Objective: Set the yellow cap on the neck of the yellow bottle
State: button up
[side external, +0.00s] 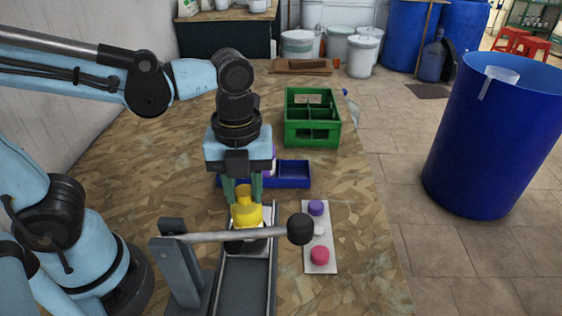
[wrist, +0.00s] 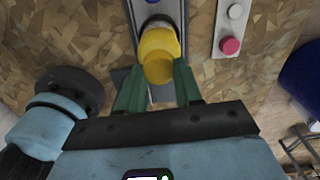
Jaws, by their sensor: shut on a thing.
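The yellow bottle (side external: 247,215) stands upright in a dark holder on a metal rail in the side view, and its shoulder (wrist: 158,40) shows in the wrist view. My gripper (side external: 243,192) points down directly above it, shut on the yellow cap (wrist: 158,68). In the wrist view the cap lies between the green fingers and overlaps the bottle. The cap is at the neck, but the fingers and the similar yellow hide whether it is seated or slightly above. The neck itself is hidden.
A lever with a black knob (side external: 301,229) crosses in front of the bottle. A white strip (side external: 321,268) right of the rail holds purple, white and pink caps. A blue tray (side external: 294,175) and green crate (side external: 312,133) stand behind. Table at the right is clear.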

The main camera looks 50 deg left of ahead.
aim_at(244, 191)
jog(key=o, duration=1.5)
jog(key=shift+c, duration=0.2)
jog(key=shift+r, duration=0.1)
jog(key=shift+r, duration=3.65)
jog(key=shift+w+a+f+n, duration=0.15)
jog(key=shift+a+f+n, duration=0.15)
jog(key=shift+n, duration=0.3)
jog(key=w+a+f+n+t, duration=0.1)
jog(key=a+f+n+t, duration=0.1)
jog(key=n, duration=1)
jog(key=w+a+f+n+t, duration=0.2)
jog(key=a+n+t, duration=0.3)
jog(key=n, duration=0.8)
jog(key=shift+w+a+f, duration=0.3)
jog(key=shift+a+f, duration=0.35)
jog(key=shift+f, duration=0.1)
